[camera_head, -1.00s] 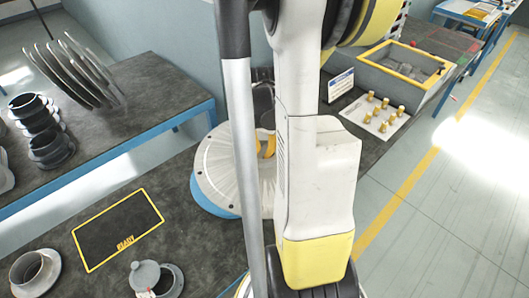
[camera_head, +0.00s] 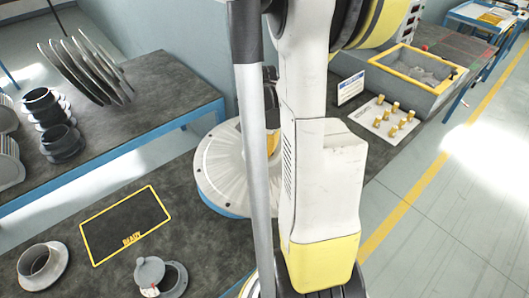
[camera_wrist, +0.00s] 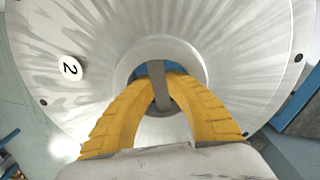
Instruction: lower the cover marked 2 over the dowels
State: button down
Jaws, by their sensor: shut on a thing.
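The cover marked 2 (camera_wrist: 60,100) is a wide pale metal disc with a round central hole and small dark holes near its rim. Its white "2" label (camera_wrist: 70,68) is at the left in the wrist view. My gripper (camera_wrist: 158,88) has its yellow fingers shut on a grey bar crossing the central hole. In the head view the cover (camera_head: 215,170) is partly hidden behind my arm. A blue round body (camera_head: 232,212) shows below its lower left edge. I cannot tell whether they touch. Any dowels under the cover are hidden.
A yellow-edged READY mat (camera_head: 125,225), a flanged ring (camera_head: 43,268) and a lidded pot (camera_head: 150,272) lie left on the bench. A plate with several brass pieces (camera_head: 390,122) and a yellow-rimmed bin (camera_head: 418,68) are at right. Upright discs (camera_head: 85,65) stand on another bench.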

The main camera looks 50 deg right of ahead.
aim_at(236, 150)
jog(key=shift+w+a, duration=0.35)
jog(key=shift+w, duration=0.35)
jog(key=shift+w+a, duration=0.4)
jog(key=shift+w, duration=0.25)
jog(key=shift+w+a, duration=0.35)
jog(key=shift+w, duration=0.35)
jog(key=shift+w+a, duration=0.15)
jog(key=shift+w, duration=0.15)
jog(key=shift+w+a, duration=0.15)
jog(key=shift+w, duration=0.15)
jog(key=shift+w+a, duration=0.15)
jog(key=shift+w, duration=0.15)
jog(key=shift+w+a+b, duration=0.3)
jog(key=shift+w+a, duration=0.1)
jog(key=shift+w, duration=0.35)
jog(key=shift+r+p, duration=1.2)
jog(key=shift+r, duration=0.6)
dwell(1.9)
